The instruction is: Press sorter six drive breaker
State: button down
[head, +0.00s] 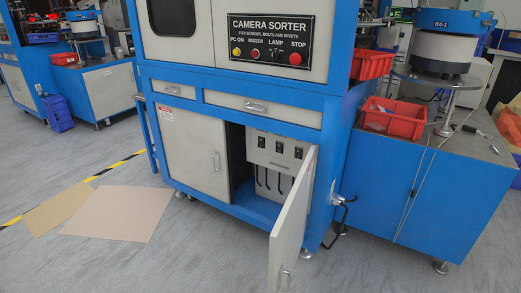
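The blue and white camera sorter (255,115) stands in the middle of the head view. The right door (290,232) of its lower cabinet is swung open toward me. Inside is a pale breaker panel (270,156) with three black switches in a row: a left breaker (261,143), a middle breaker (278,148) and a right breaker (298,153). Black cables hang below them. The labels are too small to read, so I cannot tell which is the drive breaker or whether this is sorter six. The switch positions are unclear. My gripper is not in view.
The open door's edge juts into the floor space before the cabinet. The left cabinet door (197,155) is shut. A blue side cabinet (405,185) with a red bin (394,118) stands at right. Flat cardboard sheets (118,213) lie on the floor at left. The front floor is clear.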

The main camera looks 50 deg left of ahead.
aim_at(260, 140)
jog(key=u, duration=0.05)
jog(key=i, duration=1)
jog(key=z, duration=0.95)
jog(key=k, duration=0.15)
jog(key=u, duration=2.9)
jog(key=k, duration=0.15)
jog(key=u, duration=2.05)
